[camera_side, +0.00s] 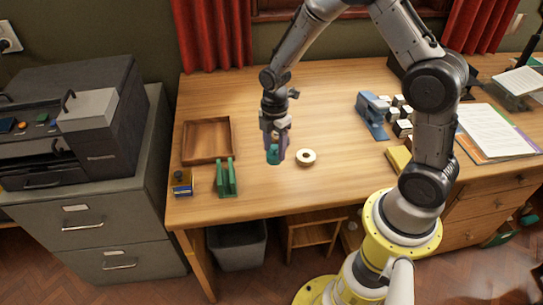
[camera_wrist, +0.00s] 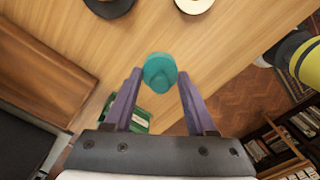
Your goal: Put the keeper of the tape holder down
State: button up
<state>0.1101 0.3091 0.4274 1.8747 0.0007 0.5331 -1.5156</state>
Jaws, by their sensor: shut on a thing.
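My gripper (camera_side: 275,156) is shut on a teal rounded piece, which I take to be the keeper (camera_wrist: 160,73). In the wrist view the keeper sits between the purple fingertips. In the side view the keeper (camera_side: 272,154) shows partly behind the fingers, over the desk; its height above the wood is hard to tell. The green tape holder (camera_side: 226,179), with two uprights, stands left of my gripper near the desk's front edge. In the wrist view the holder (camera_wrist: 135,118) is partly hidden behind my gripper. A pale tape roll (camera_side: 306,157) lies flat, right of my gripper.
A wooden tray (camera_side: 207,161) lies at the left, with a small blue and yellow box (camera_side: 182,184) in front of it. A blue stapler-like thing (camera_side: 372,113) stands at the right. A dark round thing (camera_wrist: 110,5) shows in the wrist view.

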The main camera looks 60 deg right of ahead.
aim_at(271, 152)
jog(key=shift+w+f, duration=0.55)
jog(key=shift+f, duration=1.65)
jog(key=shift+f, duration=0.1)
jog(key=o, duration=1.3)
jog(key=shift+f, duration=0.1)
jog(key=shift+o, duration=0.2)
